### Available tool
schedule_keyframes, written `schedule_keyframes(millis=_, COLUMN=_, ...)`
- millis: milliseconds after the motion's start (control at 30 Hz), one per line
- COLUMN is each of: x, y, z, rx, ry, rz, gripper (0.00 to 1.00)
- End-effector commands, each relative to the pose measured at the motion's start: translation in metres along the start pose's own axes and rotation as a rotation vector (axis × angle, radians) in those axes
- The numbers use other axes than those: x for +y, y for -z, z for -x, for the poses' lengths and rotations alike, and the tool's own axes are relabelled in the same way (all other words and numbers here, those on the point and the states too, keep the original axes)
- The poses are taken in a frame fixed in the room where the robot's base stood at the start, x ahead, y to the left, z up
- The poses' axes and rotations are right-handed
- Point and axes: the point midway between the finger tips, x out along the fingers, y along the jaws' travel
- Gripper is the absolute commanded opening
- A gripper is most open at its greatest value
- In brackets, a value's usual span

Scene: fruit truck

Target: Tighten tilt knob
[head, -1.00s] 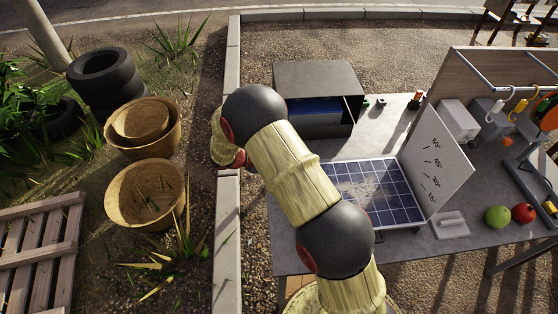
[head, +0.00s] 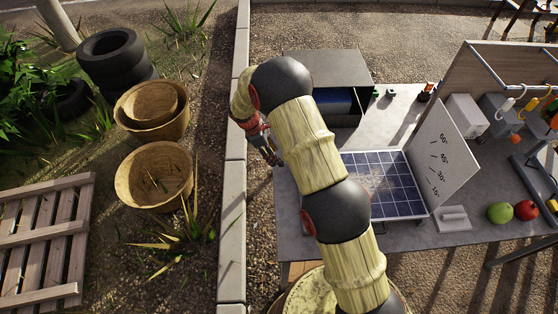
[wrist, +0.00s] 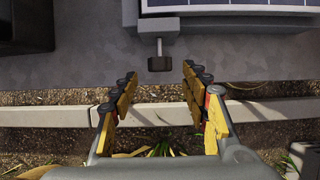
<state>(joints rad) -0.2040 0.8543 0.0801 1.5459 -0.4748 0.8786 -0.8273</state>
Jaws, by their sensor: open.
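The tilt knob (wrist: 159,63) is a small dark block on a short stem. In the wrist view it juts from the near edge of the solar panel's frame (wrist: 200,19). The blue gridded panel (head: 396,183) lies on the grey table in the head view, beside a white board with angle marks (head: 445,150). My arm hides the panel's left side and the knob there. My gripper (wrist: 158,75) is open and empty, its yellow fingers to either side of the knob's line, with the knob just ahead of the fingertips. In the head view my gripper (head: 267,149) is at the table's left edge.
A dark box (head: 325,68) stands at the table's back left; its corner seems to show at the wrist view's top left. A green fruit (head: 499,213) and a red fruit (head: 526,210) lie at the right. A concrete kerb (head: 233,180) runs left of the table.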

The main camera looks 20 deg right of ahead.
Motion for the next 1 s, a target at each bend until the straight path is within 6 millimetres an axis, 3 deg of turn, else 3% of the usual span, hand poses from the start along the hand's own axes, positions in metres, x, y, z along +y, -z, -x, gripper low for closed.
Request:
schedule_keyframes(millis=100, x=-0.001, y=0.000, z=-0.021, rx=-0.001, ry=0.004, rz=-0.002, gripper=0.46)
schedule_keyframes(millis=333, x=0.000, y=-0.001, z=-0.046, rx=-0.001, ry=0.001, rz=-0.002, gripper=0.46)
schedule_keyframes(millis=700, x=0.000, y=-0.001, z=-0.052, rx=-0.001, ry=0.000, rz=-0.003, gripper=0.46)
schedule_keyframes(millis=1000, x=0.000, y=-0.001, z=-0.052, rx=-0.001, ry=0.000, rz=-0.003, gripper=0.29)
